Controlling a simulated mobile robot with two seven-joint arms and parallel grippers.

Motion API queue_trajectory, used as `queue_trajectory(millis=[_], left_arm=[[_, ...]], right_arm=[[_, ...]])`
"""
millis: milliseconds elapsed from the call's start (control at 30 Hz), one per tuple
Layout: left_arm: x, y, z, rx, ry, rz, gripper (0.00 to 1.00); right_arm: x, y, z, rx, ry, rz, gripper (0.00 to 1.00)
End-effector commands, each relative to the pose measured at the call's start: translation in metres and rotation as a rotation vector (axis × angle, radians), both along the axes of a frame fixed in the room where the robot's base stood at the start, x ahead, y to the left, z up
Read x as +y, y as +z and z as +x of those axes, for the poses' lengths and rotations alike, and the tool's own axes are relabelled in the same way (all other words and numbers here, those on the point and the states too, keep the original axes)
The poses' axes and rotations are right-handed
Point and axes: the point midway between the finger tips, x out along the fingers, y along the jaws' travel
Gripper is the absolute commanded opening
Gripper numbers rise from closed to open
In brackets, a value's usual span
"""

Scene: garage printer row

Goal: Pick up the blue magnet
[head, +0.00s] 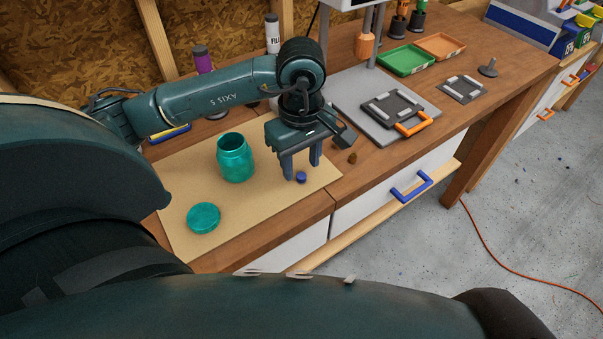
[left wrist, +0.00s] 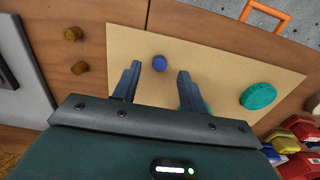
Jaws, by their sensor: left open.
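The blue magnet (head: 301,177) is a small round dark-blue piece on the tan mat (head: 195,237) on the workbench. My left gripper (head: 302,174) is open, with its fingers pointing down just above and around the magnet in the head view. In the left wrist view, the magnet (left wrist: 158,63) lies ahead of the open fingertips (left wrist: 160,70), between their lines and nearer the left finger. The gripper holds nothing. I cannot tell how high the fingertips are above the mat. My right gripper is not in view.
A teal jar (head: 235,158) stands left of the gripper, with a round teal lid (head: 204,217) on the mat. Brown pegs (head: 352,158) sit on the wood right of the mat. A grey printer base (head: 345,95) with a black plate (head: 392,106) stands farther right.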

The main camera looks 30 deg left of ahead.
Motion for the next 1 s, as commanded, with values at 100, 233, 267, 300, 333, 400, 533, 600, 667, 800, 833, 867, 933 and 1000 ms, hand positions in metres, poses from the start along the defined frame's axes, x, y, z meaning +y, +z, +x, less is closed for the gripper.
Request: queue_trajectory(millis=[100, 233, 267, 300, 333, 400, 533, 600, 667, 800, 833, 867, 933, 1000], left_arm=[[-0.002, -0.017, -0.001, 0.003, 0.0, -0.002, 0.43], [-0.001, -0.026, 0.0, 0.0, 0.0, -0.001, 0.43], [-0.001, -0.027, 0.0, -0.001, 0.0, -0.001, 0.43], [-0.002, -0.027, 0.0, -0.001, 0.0, -0.001, 0.43], [-0.002, -0.027, 0.0, -0.001, 0.0, -0.002, 0.43], [-0.001, -0.027, 0.0, -0.001, -0.001, -0.002, 0.43], [-0.001, -0.027, 0.0, -0.001, -0.001, -0.002, 0.36], [-0.001, -0.027, 0.0, -0.001, -0.001, -0.002, 0.3], [-0.001, -0.027, 0.0, -0.001, -0.001, -0.002, 0.26], [-0.001, -0.026, 0.0, -0.001, -0.001, -0.002, 0.14], [-0.001, -0.026, 0.0, -0.001, -0.001, -0.002, 0.12], [-0.001, -0.026, 0.0, -0.001, -0.001, -0.001, 0.09], [-0.001, -0.026, 0.0, -0.001, 0.0, -0.001, 0.03], [-0.001, -0.026, 0.0, -0.001, 0.0, -0.001, 0.0]], right_arm=[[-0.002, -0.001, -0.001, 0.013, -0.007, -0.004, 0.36], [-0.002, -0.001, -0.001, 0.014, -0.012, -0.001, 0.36], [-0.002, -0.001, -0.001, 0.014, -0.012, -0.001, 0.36], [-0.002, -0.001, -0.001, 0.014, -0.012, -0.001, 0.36], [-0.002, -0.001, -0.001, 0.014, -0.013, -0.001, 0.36], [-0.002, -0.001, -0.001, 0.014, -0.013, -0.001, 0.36], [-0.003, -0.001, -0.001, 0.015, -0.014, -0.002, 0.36], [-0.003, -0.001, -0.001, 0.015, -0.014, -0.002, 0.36], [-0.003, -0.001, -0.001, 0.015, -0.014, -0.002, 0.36], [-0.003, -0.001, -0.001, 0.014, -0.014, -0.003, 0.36], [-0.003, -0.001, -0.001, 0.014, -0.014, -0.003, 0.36], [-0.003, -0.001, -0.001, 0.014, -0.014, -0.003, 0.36], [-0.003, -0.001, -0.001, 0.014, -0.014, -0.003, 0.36], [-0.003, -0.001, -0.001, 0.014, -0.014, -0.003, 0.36]])
